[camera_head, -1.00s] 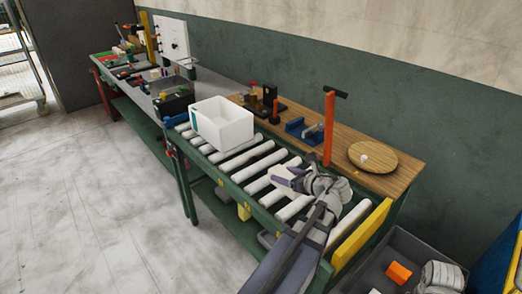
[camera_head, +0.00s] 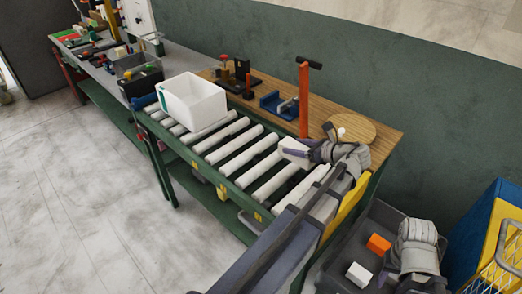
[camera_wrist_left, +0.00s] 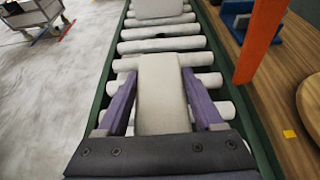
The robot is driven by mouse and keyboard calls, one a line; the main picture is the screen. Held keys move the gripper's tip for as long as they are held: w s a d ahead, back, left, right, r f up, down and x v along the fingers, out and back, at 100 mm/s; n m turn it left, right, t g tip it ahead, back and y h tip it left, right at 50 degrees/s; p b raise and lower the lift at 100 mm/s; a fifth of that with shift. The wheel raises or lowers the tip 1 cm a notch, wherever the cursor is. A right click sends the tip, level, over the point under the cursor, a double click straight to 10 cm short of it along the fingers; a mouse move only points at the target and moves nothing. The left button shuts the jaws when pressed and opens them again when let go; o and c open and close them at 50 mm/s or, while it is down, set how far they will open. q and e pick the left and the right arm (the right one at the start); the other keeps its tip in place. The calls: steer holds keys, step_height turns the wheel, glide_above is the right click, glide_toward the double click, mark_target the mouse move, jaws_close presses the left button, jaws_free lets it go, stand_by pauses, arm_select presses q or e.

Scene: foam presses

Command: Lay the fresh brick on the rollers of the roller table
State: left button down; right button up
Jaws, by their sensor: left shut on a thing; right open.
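The fresh brick is a pale block (camera_head: 293,146) over the right part of the roller table (camera_head: 215,172). My left gripper (camera_head: 300,152) is shut on it. In the left wrist view the brick (camera_wrist_left: 160,100) sits between the purple fingers and points along the table, across the white rollers (camera_wrist_left: 160,45). I cannot tell whether its underside touches the rollers; the gripper hides part of it in the head view. My right gripper (camera_head: 388,281) is open and empty at the bottom right, over a dark grey bin.
A white box (camera_head: 192,103) stands on the rollers' far left end. An orange post (camera_head: 304,100) and round wooden board (camera_head: 349,130) are on the wooden shelf behind. The bin (camera_head: 333,262) holds an orange block (camera_head: 379,244) and a white block (camera_head: 359,275). The middle rollers are clear.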

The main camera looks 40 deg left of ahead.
arm_select(q)
step_height(320, 180, down, 10)
steer(key=b, duration=0.9)
steer(key=shift+r, duration=0.3)
steer(key=shift+c, duration=2.4)
jaws_free()
steer(key=shift+f, duration=0.25)
steer(key=o, duration=0.4)
steer(key=shift+r, duration=0.1)
steer(key=shift+o, duration=0.2)
